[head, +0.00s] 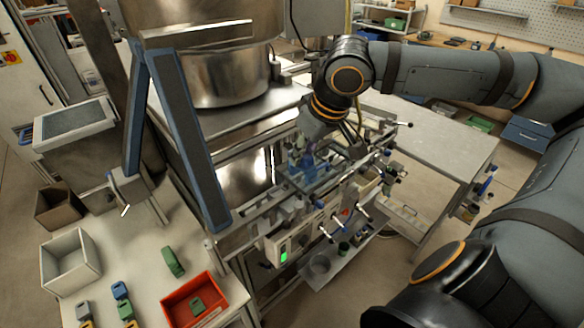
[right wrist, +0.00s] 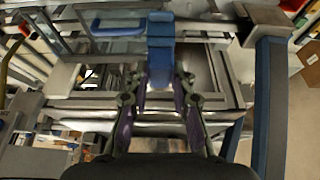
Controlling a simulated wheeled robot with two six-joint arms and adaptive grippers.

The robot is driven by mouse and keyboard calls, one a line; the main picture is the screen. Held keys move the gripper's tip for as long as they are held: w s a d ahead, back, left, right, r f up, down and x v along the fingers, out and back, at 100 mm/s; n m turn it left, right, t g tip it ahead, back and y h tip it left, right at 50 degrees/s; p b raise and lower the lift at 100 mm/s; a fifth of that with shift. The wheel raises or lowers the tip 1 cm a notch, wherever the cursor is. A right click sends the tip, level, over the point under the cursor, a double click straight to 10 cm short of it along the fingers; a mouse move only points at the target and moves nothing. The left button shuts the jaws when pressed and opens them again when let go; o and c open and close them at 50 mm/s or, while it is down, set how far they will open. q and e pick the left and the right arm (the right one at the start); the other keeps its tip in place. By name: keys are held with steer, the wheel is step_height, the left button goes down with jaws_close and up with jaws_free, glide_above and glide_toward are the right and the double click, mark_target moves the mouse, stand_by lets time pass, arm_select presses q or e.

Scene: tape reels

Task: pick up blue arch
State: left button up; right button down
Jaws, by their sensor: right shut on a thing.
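The blue arch (right wrist: 160,45) stands upright between the fingertips in the right wrist view. My right gripper (right wrist: 160,88) is shut on it, with a dark finger and purple pad on each side. In the head view, my right gripper (head: 308,150) reaches down over the metal machine, with blue (head: 309,164) showing at its tip. The arch's lower part is partly hidden by the fingers, and I cannot tell whether it touches the machine. My left gripper is not in view.
The machine's rails, knobs and clamps (head: 345,215) crowd the space around the gripper. A large steel drum (head: 225,75) and a blue-edged frame (head: 190,140) stand to the left. A red tray (head: 215,315), a white bin (head: 70,262) and several coloured blocks occupy the lower-left table.

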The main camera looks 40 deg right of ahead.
steer(key=s+d+r+b, duration=0.5)
steer(key=s+d+b, duration=0.2)
steer(key=b, duration=0.2)
steer(key=shift+s+a+f, duration=0.1)
